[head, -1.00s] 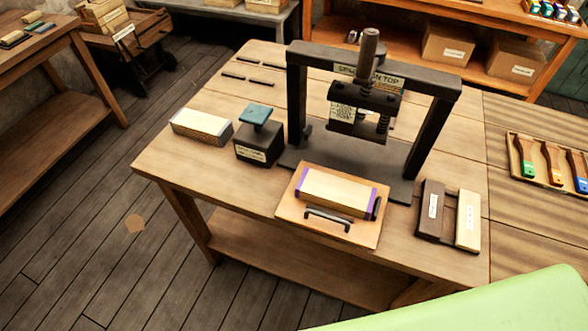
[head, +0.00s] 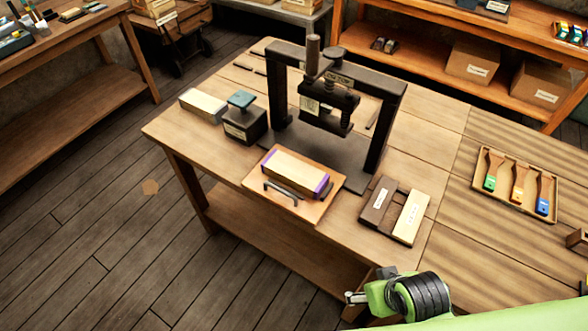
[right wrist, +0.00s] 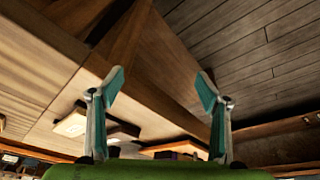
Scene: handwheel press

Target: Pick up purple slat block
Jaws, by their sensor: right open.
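The purple slat block (head: 296,174) is a long cream block with purple ends. It lies on a wooden board (head: 257,184) with a dark handle (head: 281,195), in front of the press on the table. My right arm comes in at the bottom of the head view, with the right gripper (head: 355,298) partly visible beyond the table's front edge, well apart from the block. In the right wrist view the right gripper (right wrist: 160,88) has its two teal fingers wide apart with nothing between them. My left gripper is in neither view.
The black press (head: 338,75) stands behind the board. A dark block with a teal top (head: 243,125) and a pale block (head: 203,105) are to its left. A brush tray (head: 515,183) is farther right.

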